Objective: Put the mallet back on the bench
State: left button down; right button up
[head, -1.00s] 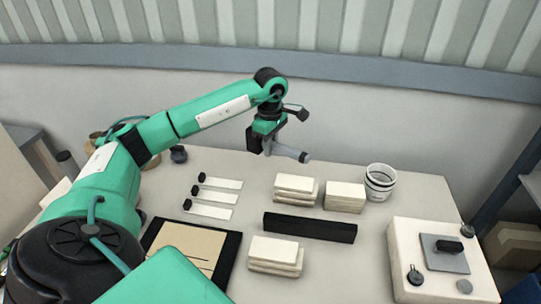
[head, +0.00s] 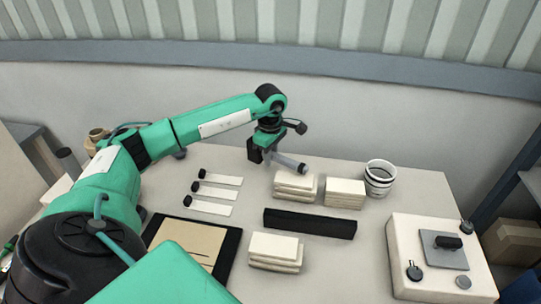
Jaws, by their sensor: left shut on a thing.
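My left gripper (head: 268,157) hangs over the back of the bench (head: 350,262), left of the back paper stacks. It is shut on the mallet (head: 288,162), a grey cylinder with a dark end pointing right. The dark end is close to the top of the back stack of cream pads (head: 296,185); I cannot tell whether they touch. Part of the mallet is hidden by the gripper. My right gripper is not in view.
Another cream stack (head: 345,193) and a white cup with dark bands (head: 380,178) stand at the right. A black bar (head: 310,224), three white strips with black ends (head: 215,194), a black-framed board (head: 195,248), a front stack (head: 276,252) and a cream box (head: 440,258) occupy the bench.

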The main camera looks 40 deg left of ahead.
pick_arm(q)
jog(key=shift+f, duration=0.15)
jog(key=c, duration=1.3)
grip_release()
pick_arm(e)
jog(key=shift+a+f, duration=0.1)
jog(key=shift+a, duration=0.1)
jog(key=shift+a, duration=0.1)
pick_arm(q)
jog(key=shift+r+p, duration=0.45)
jog(key=shift+r, duration=0.55)
notch_tip(320, 180, up, 6)
jog(key=shift+f+b, duration=0.15)
jog(key=shift+b, duration=0.8)
jog(key=shift+r+b, duration=0.35)
jog(key=shift+r, duration=2.4)
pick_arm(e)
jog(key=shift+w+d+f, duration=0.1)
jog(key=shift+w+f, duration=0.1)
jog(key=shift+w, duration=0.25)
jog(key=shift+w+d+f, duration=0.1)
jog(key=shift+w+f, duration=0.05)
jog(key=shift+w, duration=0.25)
